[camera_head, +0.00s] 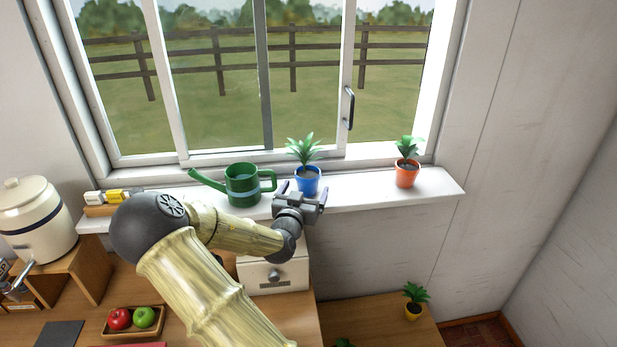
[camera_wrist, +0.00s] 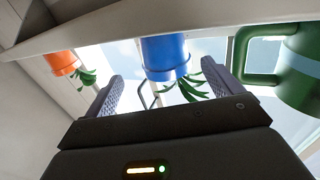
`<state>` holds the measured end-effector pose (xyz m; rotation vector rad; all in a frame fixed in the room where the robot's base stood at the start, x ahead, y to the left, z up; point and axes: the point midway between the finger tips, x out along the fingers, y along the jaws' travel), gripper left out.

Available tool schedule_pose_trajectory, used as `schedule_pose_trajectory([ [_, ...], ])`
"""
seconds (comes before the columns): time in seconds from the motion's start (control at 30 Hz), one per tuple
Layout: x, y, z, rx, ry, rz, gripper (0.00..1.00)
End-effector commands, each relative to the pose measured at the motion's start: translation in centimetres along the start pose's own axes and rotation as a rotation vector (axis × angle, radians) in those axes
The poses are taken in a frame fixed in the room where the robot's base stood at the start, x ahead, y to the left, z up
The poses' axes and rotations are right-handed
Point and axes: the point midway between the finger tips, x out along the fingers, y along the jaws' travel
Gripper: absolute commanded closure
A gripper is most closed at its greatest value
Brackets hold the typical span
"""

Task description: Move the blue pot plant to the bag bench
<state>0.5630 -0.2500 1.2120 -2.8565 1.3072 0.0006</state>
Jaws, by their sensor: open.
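The blue pot plant (camera_head: 307,180) stands upright on the white windowsill (camera_head: 435,186), right of a green watering can. My gripper (camera_head: 303,194) is open just in front of it, at about pot height. In the wrist view, which is upside down, the blue pot (camera_wrist: 163,55) shows between the two spread fingers (camera_wrist: 162,78); I cannot tell whether they touch it. Nothing is held.
The green watering can (camera_head: 243,185) stands close left of the blue pot, its handle toward it. An orange pot plant (camera_head: 407,172) stands to the right, with bare sill between. A white drawer box (camera_head: 272,275) is below my forearm.

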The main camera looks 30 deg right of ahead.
Motion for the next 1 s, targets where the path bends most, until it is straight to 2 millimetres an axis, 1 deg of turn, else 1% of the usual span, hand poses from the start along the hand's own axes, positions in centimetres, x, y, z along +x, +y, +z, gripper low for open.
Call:
schedule_pose_trajectory([
  [0.23,0.0,0.0,0.1,0.0,0.0,0.0,0.09],
  [0.33,0.3,-0.1,-0.2,-0.002,0.0,0.0,0.09],
  [0.57,2.9,-0.7,-0.9,-0.003,0.001,0.0,0.09],
  [0.7,4.7,-0.7,-0.8,-0.002,0.0,0.001,0.09],
  [0.8,5.2,-0.7,-0.5,-0.001,-0.001,0.001,0.09],
  [1.0,5.2,-0.8,-0.4,0.0,-0.001,0.0,0.09],
])
